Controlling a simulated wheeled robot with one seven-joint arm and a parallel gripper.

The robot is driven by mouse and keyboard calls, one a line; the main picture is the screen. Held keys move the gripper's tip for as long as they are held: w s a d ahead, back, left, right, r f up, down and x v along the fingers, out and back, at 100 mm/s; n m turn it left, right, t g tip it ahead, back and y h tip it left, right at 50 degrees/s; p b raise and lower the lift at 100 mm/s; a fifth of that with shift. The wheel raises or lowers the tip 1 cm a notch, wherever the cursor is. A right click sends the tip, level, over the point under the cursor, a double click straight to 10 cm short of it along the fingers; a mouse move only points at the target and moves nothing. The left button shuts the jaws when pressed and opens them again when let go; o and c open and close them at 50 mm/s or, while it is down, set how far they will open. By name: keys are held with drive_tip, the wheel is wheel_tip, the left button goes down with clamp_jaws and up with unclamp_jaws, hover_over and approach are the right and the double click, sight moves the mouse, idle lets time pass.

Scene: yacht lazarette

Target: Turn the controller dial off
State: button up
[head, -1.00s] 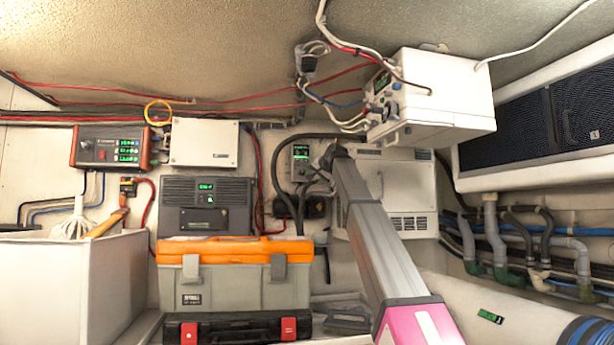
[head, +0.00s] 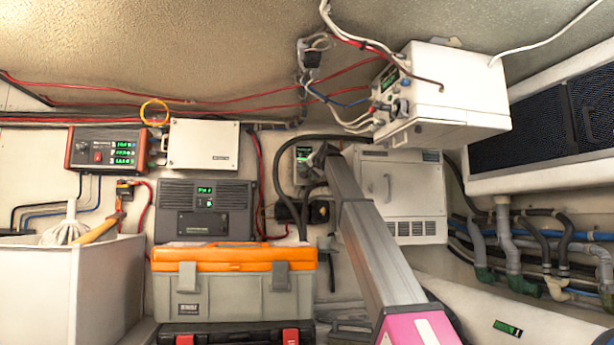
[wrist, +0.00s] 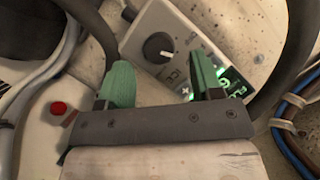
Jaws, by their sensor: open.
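The controller is a small pale grey box on the back wall; in the head view (head: 301,152) it is partly hidden behind my arm's end. In the wrist view the controller (wrist: 185,28) is tilted and close, with a round black dial (wrist: 157,47) carrying a pale mark, and lit green readouts at its right. My gripper (wrist: 160,78) has two green fingers, spread apart and empty. The dial appears beyond the gap between the fingertips; I cannot tell whether they touch the box. In the head view my gripper (head: 322,155) is small and dark in front of the controller.
Thick black hoses (wrist: 288,65) curve close to the controller. A red button (wrist: 58,108) shows at lower left in the wrist view. A white unit (head: 455,95) with cables overhangs at upper right. A grey toolbox (head: 235,290) with orange lid stands below left.

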drive_tip(key=shift+x, duration=1.2)
drive_tip(key=c, duration=0.9)
drive_tip(key=shift+c, duration=0.2)
drive_tip(key=n+h, duration=0.2)
drive_tip(key=n, duration=0.1)
drive_tip(key=shift+a+r, duration=0.1)
drive_tip(key=shift+a, duration=0.1)
drive_tip(key=shift+s+a+n+h, duration=0.1)
drive_tip(key=shift+n+h, duration=1)
drive_tip(key=shift+n, duration=0.5)
drive_tip(key=shift+t, duration=0.3)
drive_tip(key=o, duration=0.9)
